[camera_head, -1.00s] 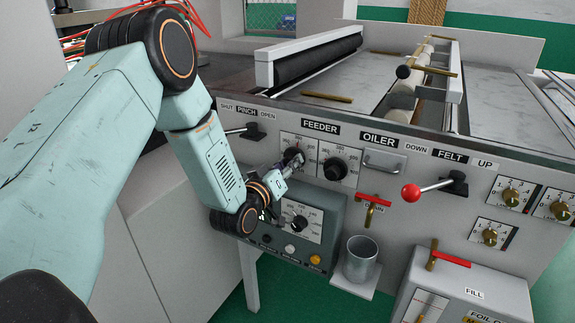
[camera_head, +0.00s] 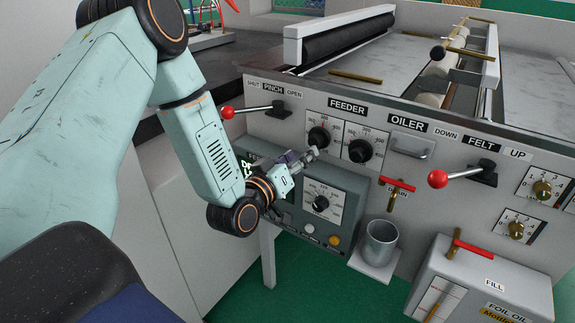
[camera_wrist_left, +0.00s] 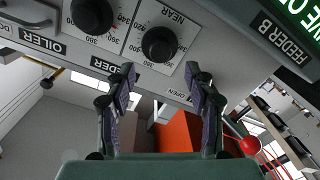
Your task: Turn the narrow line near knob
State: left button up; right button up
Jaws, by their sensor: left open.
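Two black feeder knobs with dial plates sit on the grey front panel. The left one (camera_head: 319,137) appears to be the knob marked NEAR in the left wrist view (camera_wrist_left: 160,43); the other (camera_head: 360,150) is to its right. A third black knob (camera_head: 321,202) is on the grey-green box below. I cannot read which is called narrow line. My left gripper (camera_head: 303,158) is open and empty, just below the left feeder knob. In the wrist view its fingertips (camera_wrist_left: 160,75) are spread on either side, short of the NEAR knob. My right gripper is not in view.
A red-balled pinch lever (camera_head: 228,112) is beside my left arm. A red-handled drain valve (camera_head: 397,185), a metal cup (camera_head: 380,243) and another red-balled lever (camera_head: 438,178) are to the right. The oil box (camera_head: 485,275) stands at lower right.

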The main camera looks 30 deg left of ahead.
pick_arm(q)
jog(key=shift+s+d+r, duration=0.1)
jog(key=shift+s, duration=2.4)
jog(key=s+d+f+m+g+h, duration=0.1)
jog(key=s+d+f+g, duration=0.2)
jog(key=s+f+g, duration=0.35)
jog(key=s+d+f+m+g, duration=0.1)
jog(key=s+d+f+g, duration=0.2)
jog(key=f, duration=0.7)
jog(key=s+d+f+m+g, duration=0.1)
jog(key=s+f+g, duration=0.3)
jog(key=s, duration=0.7)
jog(key=s+d+f+m+g, duration=0.2)
jog(key=s+f+g, duration=0.2)
jog(key=s, duration=0.7)
jog(key=shift+s+d+f+y, duration=0.15)
jog(key=shift+s+f+y, duration=0.15)
jog(key=shift+f, duration=0.6)
